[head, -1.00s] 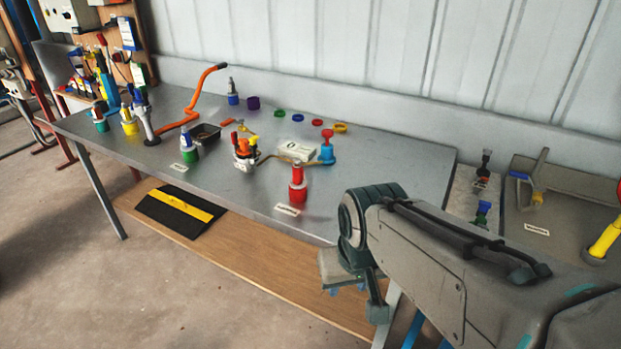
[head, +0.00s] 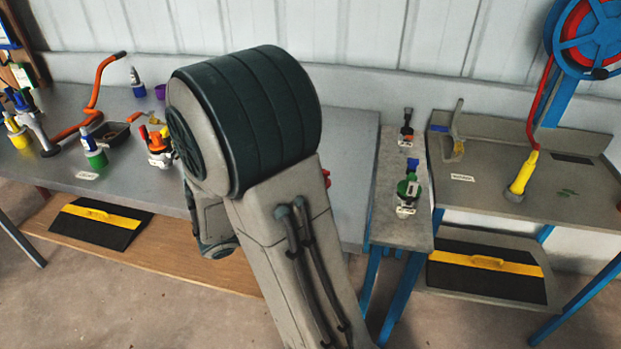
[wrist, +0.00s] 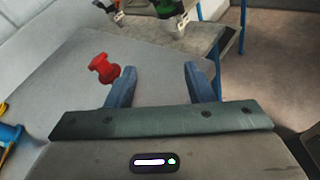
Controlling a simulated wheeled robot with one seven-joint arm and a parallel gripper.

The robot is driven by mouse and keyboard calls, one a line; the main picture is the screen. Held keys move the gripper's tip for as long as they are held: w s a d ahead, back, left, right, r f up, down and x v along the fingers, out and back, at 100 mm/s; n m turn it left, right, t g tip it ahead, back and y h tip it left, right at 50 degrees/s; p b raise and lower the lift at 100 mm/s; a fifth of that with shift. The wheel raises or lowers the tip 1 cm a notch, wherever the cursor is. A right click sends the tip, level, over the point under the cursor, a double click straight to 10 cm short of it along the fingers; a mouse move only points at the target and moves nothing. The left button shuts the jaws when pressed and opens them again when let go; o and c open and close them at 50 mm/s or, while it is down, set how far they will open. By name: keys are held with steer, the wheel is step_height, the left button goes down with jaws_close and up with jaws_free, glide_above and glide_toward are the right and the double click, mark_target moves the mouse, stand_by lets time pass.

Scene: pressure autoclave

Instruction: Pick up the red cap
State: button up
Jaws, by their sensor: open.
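A red spool-shaped piece (wrist: 104,68), which looks like the red cap, is on the grey table in the wrist view. It lies just left of my gripper's left finger, outside the gap between the fingers. My gripper (wrist: 160,69) is open, with two blue-grey fingers apart and only table surface visible between them. In the head view my arm hides the gripper and most of the table's right part. A small bit of red (head: 326,178) shows at the arm's right edge; I cannot tell whether it is the same piece.
A narrow side bench (head: 390,210) with a green-topped fitting (head: 409,190) and a dark valve (head: 406,128) stands right of the table (head: 345,140). A blue and orange item (wrist: 8,138) is at the wrist view's left edge. An orange curved handle (head: 92,98) stands on the table's left.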

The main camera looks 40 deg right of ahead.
steer(key=w+n+t, duration=0.2)
steer(key=w+f+n+t+h, duration=0.1)
steer(key=w+n+t, duration=0.1)
steer(key=w, duration=0.1)
steer(key=w+f+n+t+h, duration=0.1)
steer(key=w+n, duration=0.1)
steer(key=n, duration=0.1)
steer(key=shift+w+a+t, duration=0.15)
steer(key=shift+a+t, duration=0.25)
steer(key=shift+w+d, duration=0.15)
steer(key=shift+w, duration=0.15)
steer(key=x, duration=0.8)
steer(key=shift+r, duration=0.15)
steer(key=shift+s+f+p+x, duration=0.15)
steer(key=shift+p+x, duration=0.15)
steer(key=shift+x, duration=1.05)
steer(key=shift+s+f+p+x, duration=0.1)
steer(key=shift+p+x, duration=0.2)
steer(key=shift+x, duration=1.05)
jaws_close()
